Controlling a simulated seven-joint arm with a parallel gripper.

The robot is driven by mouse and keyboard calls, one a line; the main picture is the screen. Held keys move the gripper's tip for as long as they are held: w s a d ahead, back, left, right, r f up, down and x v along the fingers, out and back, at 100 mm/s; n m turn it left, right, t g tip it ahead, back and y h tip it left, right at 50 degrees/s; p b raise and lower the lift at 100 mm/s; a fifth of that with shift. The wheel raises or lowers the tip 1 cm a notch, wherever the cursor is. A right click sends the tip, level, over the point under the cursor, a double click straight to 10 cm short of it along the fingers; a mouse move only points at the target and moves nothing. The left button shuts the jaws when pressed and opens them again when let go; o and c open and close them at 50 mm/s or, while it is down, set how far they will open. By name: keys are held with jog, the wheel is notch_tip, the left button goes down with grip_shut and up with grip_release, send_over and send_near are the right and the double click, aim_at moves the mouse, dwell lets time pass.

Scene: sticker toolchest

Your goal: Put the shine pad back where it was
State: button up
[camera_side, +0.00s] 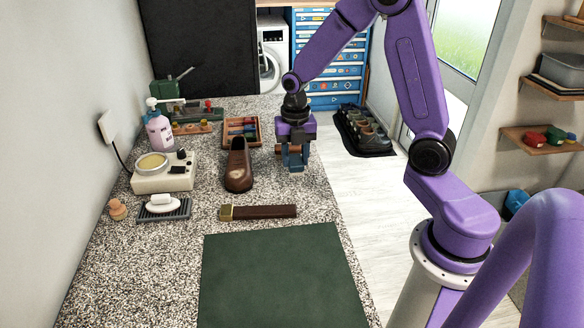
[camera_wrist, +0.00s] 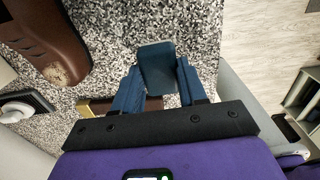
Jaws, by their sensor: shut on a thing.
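My gripper (camera_side: 293,158) points down above the right part of the speckled counter, to the right of the brown shoe. Its blue fingers are shut on a dark block, which I take to be the shine pad (camera_wrist: 157,66). In the wrist view the pad sits between the fingertips and stands out past them. In the side view the fingers largely hide it, and it appears clear of the counter. The brown shoe (camera_side: 238,168) has a pale worn patch on its toe; it also shows in the wrist view (camera_wrist: 45,40).
A brown bar with a brass end (camera_side: 265,212) lies before a green mat (camera_side: 280,275). A wooden tray (camera_side: 257,133) stands behind the shoe. At left are a cream device (camera_side: 150,184), a soap dish (camera_side: 165,215) and a pump bottle (camera_side: 159,135). The counter's right edge is near.

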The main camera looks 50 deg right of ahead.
aim_at(292, 169)
jog(key=shift+w+d+f, duration=0.1)
jog(key=shift+w+f, duration=0.45)
jog(key=shift+f, duration=1.65)
jog(key=shift+f, duration=0.1)
jog(key=o, duration=1)
